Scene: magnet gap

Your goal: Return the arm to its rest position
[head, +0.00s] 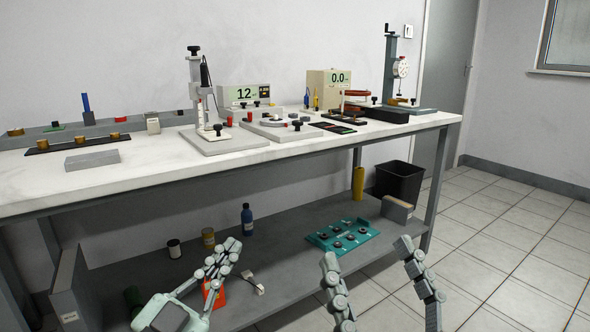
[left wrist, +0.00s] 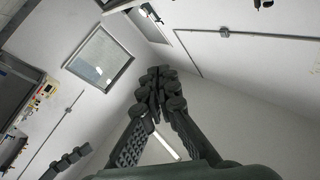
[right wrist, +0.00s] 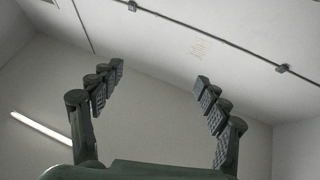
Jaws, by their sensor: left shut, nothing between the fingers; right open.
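My left gripper (head: 226,254) is in the lower left of the head view, in front of the lower shelf, with its fingers together. In the left wrist view its fingers (left wrist: 157,80) meet at the tips with nothing between them. My right gripper (head: 366,250) is at the bottom right of the head view, its two fingers wide apart. In the right wrist view the fingers (right wrist: 158,75) are spread with only wall and ceiling behind them. Both grippers appear clear of the bench and hold nothing.
The white-topped bench (head: 150,165) carries a stand (head: 200,95), two meters with displays and a dial gauge stand (head: 400,68). The lower shelf (head: 290,225) holds bottles and a teal tray (head: 342,236). A black bin (head: 399,181) stands behind. Floor at right is free.

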